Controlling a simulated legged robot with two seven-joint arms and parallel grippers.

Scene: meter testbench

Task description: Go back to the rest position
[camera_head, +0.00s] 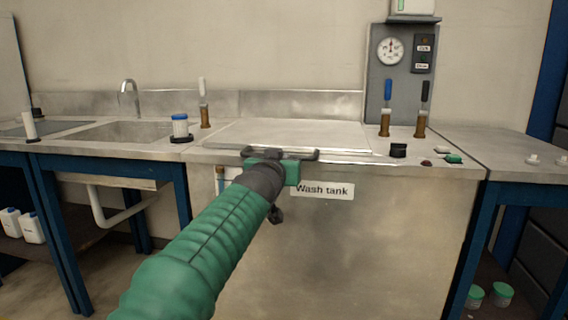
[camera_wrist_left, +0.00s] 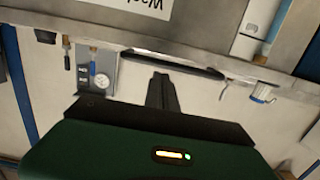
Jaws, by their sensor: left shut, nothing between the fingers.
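My left arm reaches in from the bottom of the head view, and its green and dark gripper (camera_head: 288,170) is in front of the wash tank (camera_head: 385,235). In the left wrist view the two dark fingers of the gripper (camera_wrist_left: 161,77) are together with nothing between them. The tank's metal lid (camera_head: 290,134) looks closed. Its dark handle (camera_head: 310,154) runs along the front edge, partly behind my gripper. The handle also shows just beyond the fingertips in the left wrist view (camera_wrist_left: 190,67). I cannot tell whether they touch. My right gripper is in neither view.
A sink (camera_head: 135,131) with a tap and a blue-capped white container (camera_head: 180,126) are at the left. A grey panel with a gauge (camera_head: 390,51) and two levers stands at the back right. The floor at the tank's front looks free.

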